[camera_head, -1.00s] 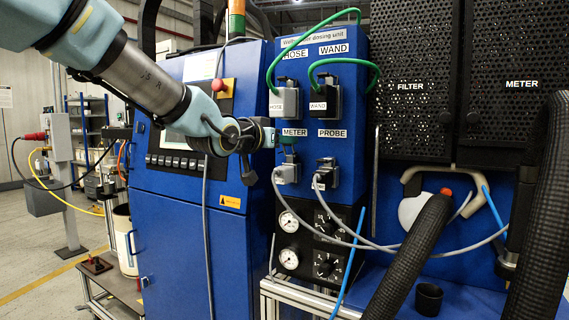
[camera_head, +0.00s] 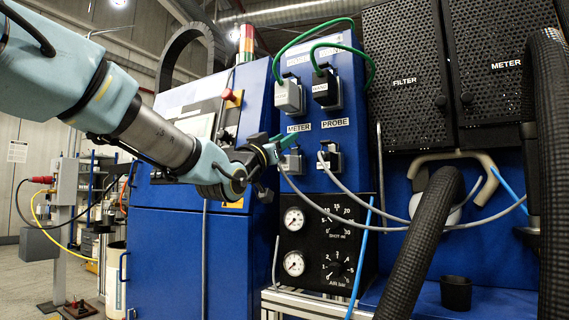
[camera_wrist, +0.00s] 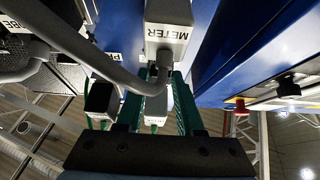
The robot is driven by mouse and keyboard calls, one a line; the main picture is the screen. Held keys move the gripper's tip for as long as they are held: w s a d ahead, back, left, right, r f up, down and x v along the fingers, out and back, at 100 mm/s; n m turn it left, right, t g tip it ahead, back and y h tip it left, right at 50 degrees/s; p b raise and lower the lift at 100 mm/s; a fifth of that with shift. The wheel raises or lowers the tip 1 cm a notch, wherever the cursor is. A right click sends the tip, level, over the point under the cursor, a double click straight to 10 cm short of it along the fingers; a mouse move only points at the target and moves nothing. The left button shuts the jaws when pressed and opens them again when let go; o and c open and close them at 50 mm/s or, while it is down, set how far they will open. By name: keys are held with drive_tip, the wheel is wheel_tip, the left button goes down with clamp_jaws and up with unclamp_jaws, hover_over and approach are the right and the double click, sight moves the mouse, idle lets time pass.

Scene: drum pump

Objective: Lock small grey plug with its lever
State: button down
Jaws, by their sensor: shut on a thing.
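The small grey plug (camera_head: 291,162) sits at the socket under the METER sign in the head view, its grey cable running off to the right. In the wrist view the plug (camera_wrist: 168,25) shows close up with a METER label and its bent cable. My gripper (camera_head: 276,146) is at the plug's upper left. Its green fingers (camera_wrist: 157,88) reach toward the plug's near end and are shut on a part there. I cannot tell whether they hold the plug's body or its lever. The lever is not clearly visible.
Beside it is the PROBE plug (camera_head: 330,160). Above are the HOSE plug (camera_head: 290,96) and the WAND plug (camera_head: 326,90) with green cables. Gauges (camera_head: 294,220) sit below. A thick black hose (camera_head: 425,240) stands at the right.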

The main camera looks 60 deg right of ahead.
drive_tip(key=f+h+b, duration=0.1)
drive_tip(key=h+b, duration=0.1)
drive_tip(key=b, duration=0.4)
drive_tip(key=shift+a+f+h, duration=0.1)
drive_tip(key=shift+f+h, duration=0.2)
drive_tip(key=shift+f, duration=0.1)
drive_tip(key=shift+r+h+b, duration=0.1)
drive_tip(key=shift+h+b, duration=0.2)
drive_tip(key=shift+b, duration=0.35)
drive_tip(key=c, duration=0.6)
unclamp_jaws()
drive_tip(key=v, duration=1.1)
drive_tip(key=shift+r, duration=0.1)
